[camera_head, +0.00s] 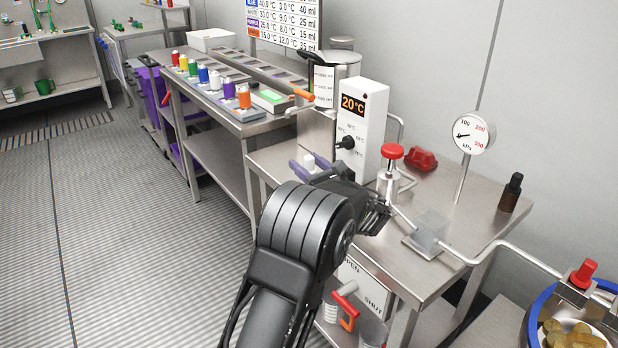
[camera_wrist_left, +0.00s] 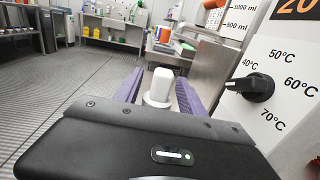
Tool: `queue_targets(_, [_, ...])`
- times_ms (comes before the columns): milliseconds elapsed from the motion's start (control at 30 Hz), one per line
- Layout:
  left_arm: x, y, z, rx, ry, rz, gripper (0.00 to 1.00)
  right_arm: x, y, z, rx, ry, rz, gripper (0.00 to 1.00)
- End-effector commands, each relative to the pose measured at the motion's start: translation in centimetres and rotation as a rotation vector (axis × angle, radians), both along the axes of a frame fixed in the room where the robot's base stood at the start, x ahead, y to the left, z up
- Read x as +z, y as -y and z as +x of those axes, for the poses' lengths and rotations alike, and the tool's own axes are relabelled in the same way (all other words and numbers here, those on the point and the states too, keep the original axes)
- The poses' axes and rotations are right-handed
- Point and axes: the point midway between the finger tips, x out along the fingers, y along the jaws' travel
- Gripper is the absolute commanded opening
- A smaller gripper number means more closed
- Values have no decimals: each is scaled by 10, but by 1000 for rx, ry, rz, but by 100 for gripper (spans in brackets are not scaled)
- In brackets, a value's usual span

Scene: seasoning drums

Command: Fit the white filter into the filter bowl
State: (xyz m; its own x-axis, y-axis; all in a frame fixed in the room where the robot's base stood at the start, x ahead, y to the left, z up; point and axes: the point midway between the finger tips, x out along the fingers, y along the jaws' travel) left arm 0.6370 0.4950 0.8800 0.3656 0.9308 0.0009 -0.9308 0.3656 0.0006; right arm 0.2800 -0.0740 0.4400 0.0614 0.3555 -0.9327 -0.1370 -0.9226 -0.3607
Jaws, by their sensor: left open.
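The white filter (camera_head: 309,160) is a short white cylinder with a wider base. It stands upright between the fingers of my left gripper (camera_head: 312,166) in the head view. In the left wrist view the white filter (camera_wrist_left: 160,86) shows between the two purple fingers of the left gripper (camera_wrist_left: 158,88), which are open with a gap at its sides. My right gripper is not in view.
A white control box (camera_head: 360,130) with a black knob stands close beside the left gripper. A red-topped metal valve (camera_head: 390,175), a pressure gauge (camera_head: 474,133) and a dark bottle (camera_head: 511,192) stand on the steel table (camera_head: 465,215).

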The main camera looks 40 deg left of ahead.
Motion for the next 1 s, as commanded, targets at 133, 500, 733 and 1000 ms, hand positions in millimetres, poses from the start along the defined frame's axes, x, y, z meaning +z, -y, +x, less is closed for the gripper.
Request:
queue_targets(133, [-1, -17, 7, 1, 0, 0, 47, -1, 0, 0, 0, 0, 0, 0])
queue_targets(500, [0, -20, 8, -1, 1, -1, 47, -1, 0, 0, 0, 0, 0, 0])
queue_targets(733, [0, -20, 8, -1, 1, -1, 47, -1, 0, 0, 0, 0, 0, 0])
queue_targets(1000, [0, -20, 8, 0, 1, -1, 29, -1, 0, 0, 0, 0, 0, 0])
